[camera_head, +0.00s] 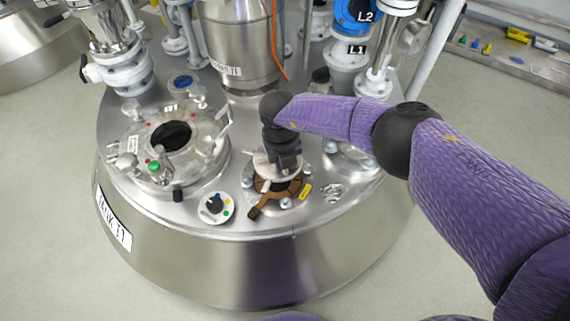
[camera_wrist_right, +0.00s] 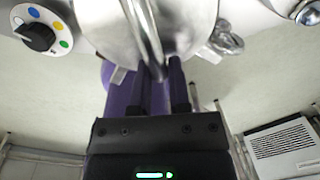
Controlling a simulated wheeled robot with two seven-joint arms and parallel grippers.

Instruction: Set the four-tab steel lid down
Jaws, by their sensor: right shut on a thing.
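The steel lid (camera_head: 264,165) is a round metal disc with a handle, held over a flanged opening on top of the vessel in the head view. My right gripper (camera_head: 285,160) reaches down from above and is shut on its handle. The lid also fills the top middle of the wrist view (camera_wrist_right: 185,25), with the black fingers (camera_wrist_right: 165,85) at its bar. Below the lid is a brown ring (camera_head: 264,198) with a tab sticking out front left. The lid appears slightly above the ring; contact cannot be told. My left gripper is out of view.
A white dial plate (camera_head: 216,207) and a yellow tag (camera_head: 305,191) flank the ring. A steel cylinder (camera_head: 238,45) rises behind.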

